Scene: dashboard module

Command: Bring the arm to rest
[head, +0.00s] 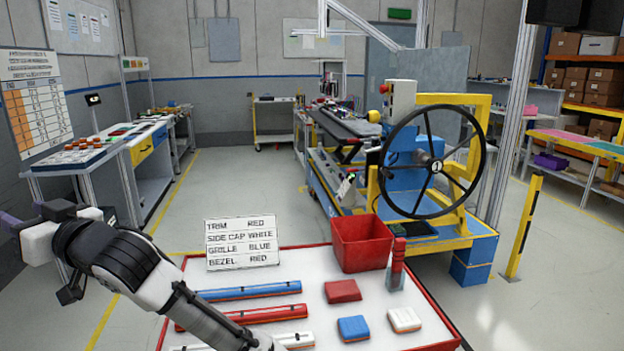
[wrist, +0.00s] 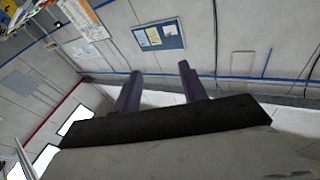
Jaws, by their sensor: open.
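My arm (head: 140,270) reaches from the bottom of the head view up to the left, raised over the left side of the red-rimmed table. My gripper's purple fingers (head: 10,222) show only partly at the left edge of the head view. In the wrist view my gripper (wrist: 160,85) is open, with its two fingers apart and nothing between them.
The table (head: 290,262) holds a label card (head: 242,243), a red bin (head: 361,243), long red, blue and white bars, and small blocks. A workbench (head: 90,155) stands at left. A large handwheel (head: 433,162) stands behind the table. The floor at left is clear.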

